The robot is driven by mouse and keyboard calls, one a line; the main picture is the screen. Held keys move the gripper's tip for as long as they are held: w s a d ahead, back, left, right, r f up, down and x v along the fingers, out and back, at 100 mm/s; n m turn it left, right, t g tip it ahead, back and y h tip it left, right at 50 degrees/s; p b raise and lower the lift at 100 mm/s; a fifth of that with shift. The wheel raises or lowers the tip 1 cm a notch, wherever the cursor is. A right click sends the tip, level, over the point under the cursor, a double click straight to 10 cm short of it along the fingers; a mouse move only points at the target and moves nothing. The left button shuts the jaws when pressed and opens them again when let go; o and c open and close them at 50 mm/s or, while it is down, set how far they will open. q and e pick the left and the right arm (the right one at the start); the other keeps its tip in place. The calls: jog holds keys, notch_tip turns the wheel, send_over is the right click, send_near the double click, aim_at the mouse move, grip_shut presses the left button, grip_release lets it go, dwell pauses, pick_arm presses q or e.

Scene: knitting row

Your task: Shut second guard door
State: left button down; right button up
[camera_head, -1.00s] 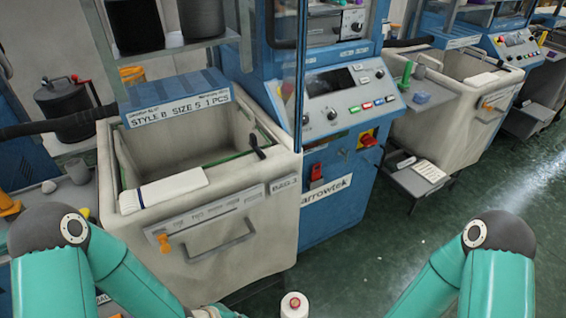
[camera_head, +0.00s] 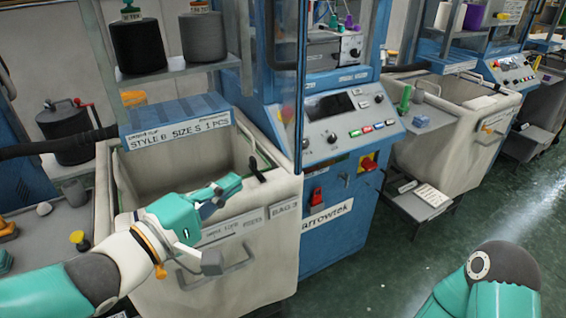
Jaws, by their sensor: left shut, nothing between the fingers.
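A clear panel in a dark blue frame (camera_head: 300,85), which looks like a guard door, stands upright at the left front of the near blue machine (camera_head: 340,205). Its upper end is cut off by the picture's top edge, and I cannot tell how far it stands open. My left gripper (camera_head: 228,187) is shut and empty, over the front rim of the cream bin (camera_head: 285,235). It is below and left of the panel, apart from it. My right gripper is out of view; only part of my right arm shows at the lower right.
A control panel (camera_head: 345,118) with buttons and a red switch (camera_head: 369,163) face the aisle. A shelf (camera_head: 180,68) with yarn cones is above the bin. A second machine's bin (camera_head: 440,125) stands to the right.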

aim_at(296, 154)
pick_arm(q)
jog(key=x, duration=0.3)
jog(key=d+p+x, duration=0.1)
jog(key=x, duration=0.3)
jog(key=s+x, duration=0.1)
jog(key=x, duration=0.2)
jog(key=shift+d, duration=0.95)
jog(key=shift+w+f, duration=0.1)
jog(key=shift+d, duration=0.15)
